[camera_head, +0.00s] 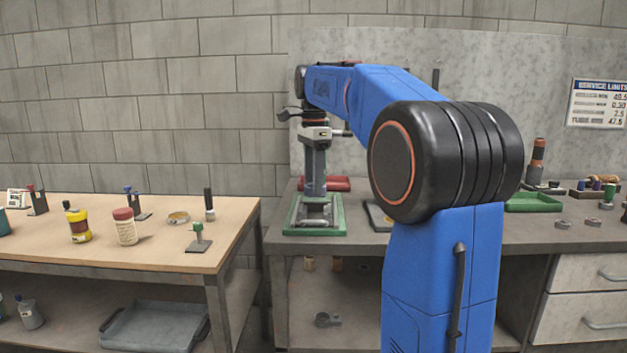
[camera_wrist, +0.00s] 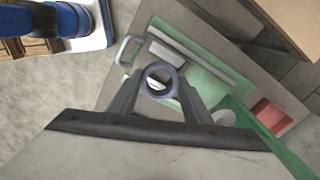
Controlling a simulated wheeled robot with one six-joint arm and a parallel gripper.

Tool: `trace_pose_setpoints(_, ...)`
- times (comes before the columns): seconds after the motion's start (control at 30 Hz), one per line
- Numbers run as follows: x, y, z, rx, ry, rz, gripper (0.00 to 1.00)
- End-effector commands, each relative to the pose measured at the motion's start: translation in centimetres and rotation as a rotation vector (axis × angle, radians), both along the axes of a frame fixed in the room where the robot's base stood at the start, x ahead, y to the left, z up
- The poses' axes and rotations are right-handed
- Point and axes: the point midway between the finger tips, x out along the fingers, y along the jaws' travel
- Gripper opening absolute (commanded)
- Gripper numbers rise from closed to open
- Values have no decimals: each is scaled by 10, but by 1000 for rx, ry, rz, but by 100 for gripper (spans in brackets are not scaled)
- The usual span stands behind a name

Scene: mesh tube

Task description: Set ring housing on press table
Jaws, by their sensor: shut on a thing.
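My gripper (camera_wrist: 160,88) is shut on the ring housing, a dark blue-grey ring (camera_wrist: 145,84) between its two fingertips in the wrist view. The ring's open hole faces the camera, and pale metal shows through it. Beyond the ring lies the press's green base (camera_wrist: 208,84) with its grey metal parts. I cannot tell the gap between the ring and the press table. In the head view the press has a green base (camera_head: 292,230) on the grey bench, below the end of my arm. The gripper and ring cannot be made out clearly there.
A red tray (camera_head: 338,183) lies behind the press; it also shows in the wrist view (camera_wrist: 271,115). A green tray (camera_head: 533,203) is at the right of the bench. A wooden table (camera_head: 170,250) with bottles and small tools stands at left, beyond a gap.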

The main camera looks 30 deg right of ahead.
Motion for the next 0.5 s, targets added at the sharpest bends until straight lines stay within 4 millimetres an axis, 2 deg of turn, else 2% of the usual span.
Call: trace_pose_setpoints(0.5,0,0,-5,0,-1,0,13)
